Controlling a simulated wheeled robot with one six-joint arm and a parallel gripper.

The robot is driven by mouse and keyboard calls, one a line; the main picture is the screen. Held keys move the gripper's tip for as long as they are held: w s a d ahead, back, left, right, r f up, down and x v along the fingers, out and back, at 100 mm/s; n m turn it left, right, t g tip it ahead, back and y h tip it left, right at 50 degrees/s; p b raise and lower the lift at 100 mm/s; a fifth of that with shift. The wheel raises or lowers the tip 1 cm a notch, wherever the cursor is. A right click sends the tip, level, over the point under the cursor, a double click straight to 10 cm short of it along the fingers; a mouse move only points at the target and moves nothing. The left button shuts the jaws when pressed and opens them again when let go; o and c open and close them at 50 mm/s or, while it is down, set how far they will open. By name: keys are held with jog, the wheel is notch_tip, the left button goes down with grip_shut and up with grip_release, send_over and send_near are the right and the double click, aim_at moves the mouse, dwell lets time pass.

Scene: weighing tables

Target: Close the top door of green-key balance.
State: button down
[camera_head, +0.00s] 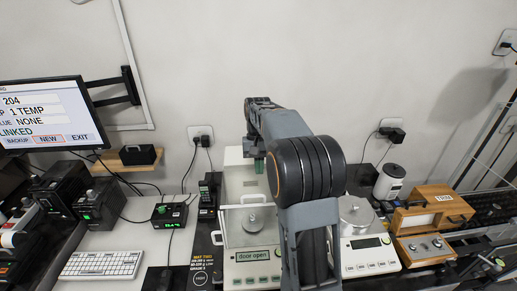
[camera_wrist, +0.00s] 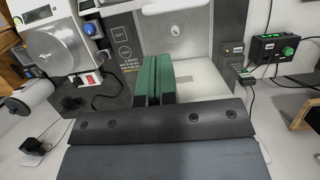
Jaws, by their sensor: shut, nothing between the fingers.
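The balance (camera_head: 238,172) with a glass chamber stands on the table in the middle of the head view. Its display (camera_head: 253,255) reads "door open". Its round pan (camera_head: 252,222) shows inside the chamber, also in the wrist view (camera_wrist: 177,28). White handles show at the chamber's top (camera_head: 254,198) and left side (camera_head: 216,238). My gripper (camera_head: 259,165), with green fingers shut and empty, is above the rear part of the balance. It also shows in the wrist view (camera_wrist: 155,80). My arm hides the balance's right side.
A second balance (camera_head: 372,254) with an open pan stands to the right, beside a wooden box (camera_head: 432,208). A black box with a green readout (camera_head: 169,215), a keyboard (camera_head: 101,265) and a monitor (camera_head: 45,115) are to the left. Cables hang behind.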

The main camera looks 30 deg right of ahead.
notch_tip(320, 180, up, 4)
jog(key=r, duration=0.1)
send_over(257, 193)
jog(key=w+d, duration=0.2)
jog(key=shift+w, duration=1.45)
jog(key=p+x, duration=0.1)
jog(key=x, duration=0.8)
jog(key=shift+s, duration=0.15)
jog(key=shift+s+a+f+p, duration=0.2)
jog(key=shift+s+a+f, duration=0.05)
jog(key=shift+s, duration=0.35)
jog(key=shift+s+a+f+p, duration=0.15)
jog(key=shift+s+a+f, duration=0.05)
jog(key=shift+s, duration=0.35)
jog(key=shift+s+a+f, duration=0.15)
jog(key=shift+s, duration=0.25)
jog(key=shift+s+a+f, duration=0.1)
jog(key=shift+s+a, duration=0.05)
jog(key=shift+s, duration=0.2)
